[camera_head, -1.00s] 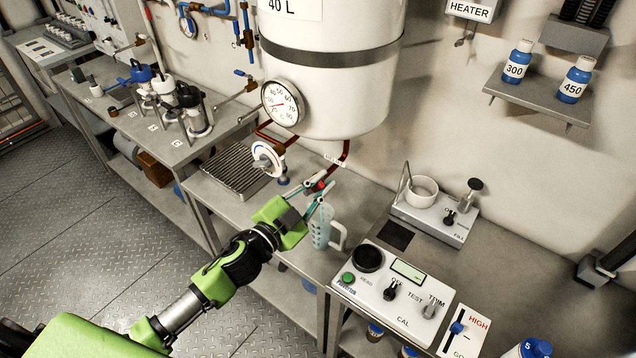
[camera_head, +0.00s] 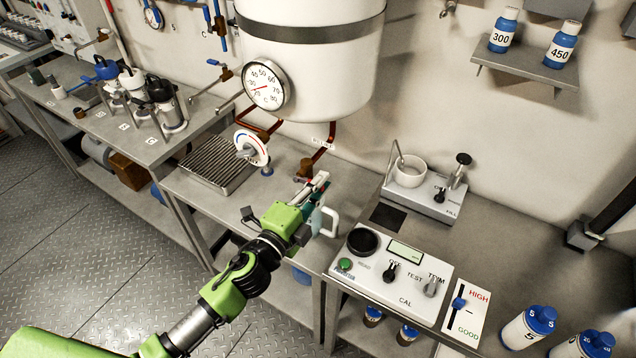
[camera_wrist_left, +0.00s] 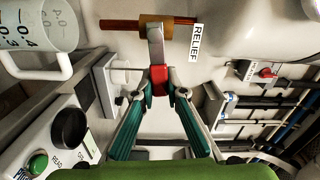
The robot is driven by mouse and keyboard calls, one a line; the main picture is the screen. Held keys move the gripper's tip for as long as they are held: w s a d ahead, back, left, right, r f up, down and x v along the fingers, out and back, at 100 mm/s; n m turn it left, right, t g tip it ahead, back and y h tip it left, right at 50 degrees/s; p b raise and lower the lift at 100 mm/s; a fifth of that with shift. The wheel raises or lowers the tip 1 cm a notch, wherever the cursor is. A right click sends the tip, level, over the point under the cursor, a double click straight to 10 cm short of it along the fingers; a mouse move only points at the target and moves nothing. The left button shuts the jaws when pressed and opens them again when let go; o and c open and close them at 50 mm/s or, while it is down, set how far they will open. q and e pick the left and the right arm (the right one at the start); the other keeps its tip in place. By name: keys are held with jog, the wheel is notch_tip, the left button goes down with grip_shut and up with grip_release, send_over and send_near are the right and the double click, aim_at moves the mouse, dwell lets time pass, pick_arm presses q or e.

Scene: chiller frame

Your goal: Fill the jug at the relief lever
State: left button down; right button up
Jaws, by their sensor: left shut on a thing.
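The relief lever (camera_wrist_left: 156,48) is a grey bar with a red end, on a brass valve with a RELIEF label in the left wrist view. My left gripper (camera_wrist_left: 160,82) is shut on the lever's red end. In the head view my left gripper (camera_head: 314,190) is at the valve under the white tank, and its fingers partly hide the lever. The clear measuring jug (camera_head: 319,222) with a white handle stands on the bench just below my gripper, partly hidden. It also shows at the upper left of the left wrist view (camera_wrist_left: 38,32). Its contents cannot be told. My right gripper is not in view.
The white tank (camera_head: 310,70) with a dial gauge (camera_head: 265,86) hangs above. A red-blue dial (camera_head: 251,147) and a drip grate (camera_head: 212,165) are left of the valve. A metering console (camera_head: 392,275) stands right of the jug; a cup fixture (camera_head: 425,198) is behind it.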

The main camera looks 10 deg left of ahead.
pick_arm(q)
jog(key=shift+f+m+b, duration=0.35)
jog(key=shift+f+m, duration=0.3)
jog(key=shift+m, duration=0.45)
jog(key=shift+s+f, duration=0.1)
jog(key=shift+f, duration=0.05)
jog(key=shift+f, duration=0.1)
jog(key=c, duration=2)
grip_release()
jog(key=shift+c, duration=0.2)
jog(key=shift+o, duration=0.3)
jog(key=shift+r, duration=0.2)
jog(key=v, duration=1.2)
